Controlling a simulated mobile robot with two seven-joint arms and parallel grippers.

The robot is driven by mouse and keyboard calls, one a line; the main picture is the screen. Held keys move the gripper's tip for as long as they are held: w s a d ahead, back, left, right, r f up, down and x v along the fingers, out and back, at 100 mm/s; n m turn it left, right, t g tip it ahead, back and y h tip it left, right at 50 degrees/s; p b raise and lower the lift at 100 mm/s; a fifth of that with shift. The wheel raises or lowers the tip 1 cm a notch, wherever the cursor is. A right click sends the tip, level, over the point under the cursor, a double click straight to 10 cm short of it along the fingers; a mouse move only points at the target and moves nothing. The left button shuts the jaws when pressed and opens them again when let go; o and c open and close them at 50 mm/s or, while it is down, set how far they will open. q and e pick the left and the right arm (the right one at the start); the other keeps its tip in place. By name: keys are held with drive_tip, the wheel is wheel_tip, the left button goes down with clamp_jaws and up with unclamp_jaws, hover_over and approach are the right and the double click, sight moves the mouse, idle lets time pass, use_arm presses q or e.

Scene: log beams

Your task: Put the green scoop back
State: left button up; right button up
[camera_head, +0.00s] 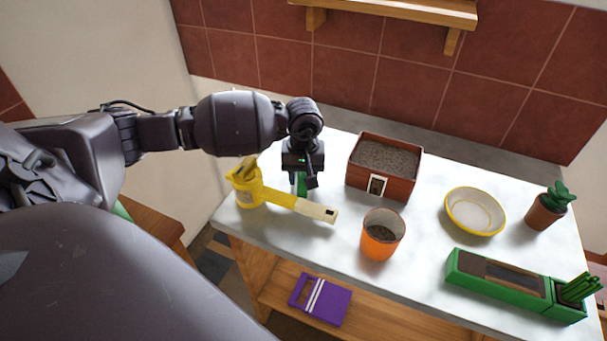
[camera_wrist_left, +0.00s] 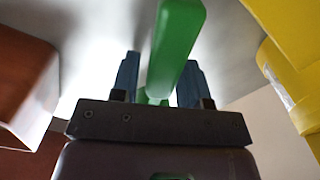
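The green scoop (camera_head: 301,185) is small in the head view, below my left gripper (camera_head: 303,172), between the yellow pot and the brown planter. In the left wrist view, its green handle (camera_wrist_left: 175,45) runs between the two fingers of my left gripper (camera_wrist_left: 158,80). A narrow light gap shows beside the handle at the left finger, and the handle covers part of the right finger. I cannot tell whether the fingers press on it. The scoop's far end is hidden. My right gripper is not in view.
A yellow long-handled pot (camera_head: 250,190) stands left of the gripper, a soil-filled brown planter (camera_head: 384,180) right of it. An orange pot (camera_head: 382,242), yellow dish (camera_head: 455,222), green box (camera_head: 500,288) and potted cactus (camera_head: 547,208) share the white table (camera_head: 340,270). A shelf (camera_head: 410,9) hangs behind.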

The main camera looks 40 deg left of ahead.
use_arm(q)
drive_tip(key=shift+o, duration=1.2)
drive_tip(key=shift+r, duration=0.2)
wheel_tip(320, 180, up, 10)
drive_tip(key=shift+f+p, duration=0.25)
drive_tip(key=shift+p, duration=0.25)
drive_tip(key=shift+r, duration=0.5)
drive_tip(key=shift+s+d, duration=0.1)
